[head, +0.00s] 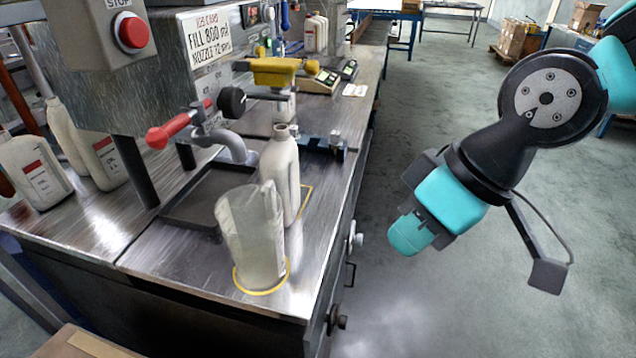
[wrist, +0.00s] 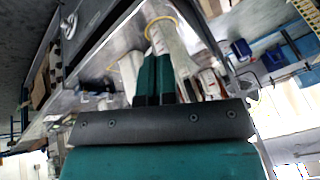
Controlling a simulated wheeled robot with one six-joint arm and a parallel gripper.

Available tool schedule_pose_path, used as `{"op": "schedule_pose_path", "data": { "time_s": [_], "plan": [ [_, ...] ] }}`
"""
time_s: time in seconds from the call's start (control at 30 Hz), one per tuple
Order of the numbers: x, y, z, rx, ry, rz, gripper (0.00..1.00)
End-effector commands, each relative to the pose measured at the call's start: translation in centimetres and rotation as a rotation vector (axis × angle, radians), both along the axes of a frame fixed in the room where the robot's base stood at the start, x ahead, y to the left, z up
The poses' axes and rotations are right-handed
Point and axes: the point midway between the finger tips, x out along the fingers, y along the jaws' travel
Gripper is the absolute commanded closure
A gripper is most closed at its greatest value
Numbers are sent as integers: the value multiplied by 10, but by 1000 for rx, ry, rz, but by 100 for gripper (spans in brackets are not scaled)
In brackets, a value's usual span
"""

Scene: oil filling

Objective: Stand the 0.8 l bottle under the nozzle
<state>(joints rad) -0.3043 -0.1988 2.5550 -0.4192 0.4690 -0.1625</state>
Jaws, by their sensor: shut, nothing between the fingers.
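My gripper (head: 410,235) hangs over the floor to the right of the bench, fingers down. Its teal fingers (wrist: 156,80) are together and empty in the wrist view. A white bottle (head: 280,178) stands upright on the metal bench beside the drip tray, partly behind a translucent jug; I cannot read its size. The grey nozzle (head: 236,148) bends over the dark drip tray (head: 185,212), to the left of this bottle. No bottle shows on the tray. Several white bottles with red labels (head: 38,172) stand at the left behind the machine's post.
The translucent jug (head: 248,238) stands in a yellow ring at the bench's front corner. A red lever (head: 170,130) and black knob (head: 232,100) stick out near the nozzle. A yellow-topped device (head: 275,70) stands behind the bottle. The floor (head: 400,310) around my gripper is clear.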

Motion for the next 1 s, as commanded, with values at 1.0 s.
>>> {"op": "schedule_pose_path", "data": {
  "time_s": [1.0],
  "plan": [
    [165,77,-116,-569,-1776,703,100]
  ]
}}
